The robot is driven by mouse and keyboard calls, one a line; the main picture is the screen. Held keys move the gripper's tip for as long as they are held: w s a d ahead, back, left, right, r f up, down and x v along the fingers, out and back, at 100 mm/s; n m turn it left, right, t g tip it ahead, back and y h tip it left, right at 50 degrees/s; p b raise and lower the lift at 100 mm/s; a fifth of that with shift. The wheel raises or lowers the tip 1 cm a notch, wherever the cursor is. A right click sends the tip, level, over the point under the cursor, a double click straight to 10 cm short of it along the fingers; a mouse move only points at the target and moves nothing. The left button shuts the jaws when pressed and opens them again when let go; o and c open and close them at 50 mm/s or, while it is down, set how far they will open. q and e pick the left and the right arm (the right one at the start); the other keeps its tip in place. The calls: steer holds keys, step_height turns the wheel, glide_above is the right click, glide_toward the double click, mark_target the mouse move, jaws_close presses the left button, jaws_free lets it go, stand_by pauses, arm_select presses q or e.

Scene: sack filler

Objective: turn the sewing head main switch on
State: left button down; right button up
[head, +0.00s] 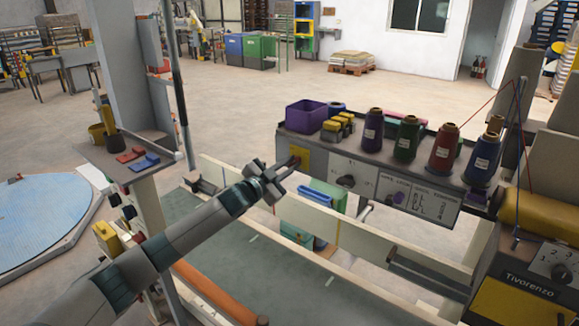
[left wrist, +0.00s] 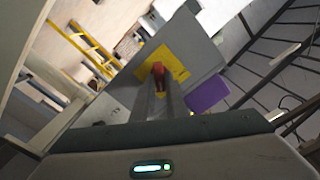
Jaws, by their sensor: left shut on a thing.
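The main switch has a red handle (left wrist: 158,69) on a yellow plate (left wrist: 181,69), seen at the centre of the left wrist view. In the head view the yellow plate (head: 304,153) is at the left end of the grey control panel. My left gripper (head: 290,164) reaches it from the lower left. In the left wrist view its fingers (left wrist: 159,88) are shut on the red handle. In the head view the gripper hides most of the handle, and I cannot tell its exact angle. My right gripper is not in view.
On top of the panel stand a purple bin (head: 306,114), yellow blocks and several thread cones, including a green one (head: 407,138). A black rotary knob (head: 347,182) is right of the switch.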

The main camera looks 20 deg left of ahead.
arm_select(q)
steer(key=shift+m, duration=1)
steer(key=c, duration=1.8)
jaws_free()
steer(key=shift+o, duration=0.2)
steer(key=shift+s, duration=0.1)
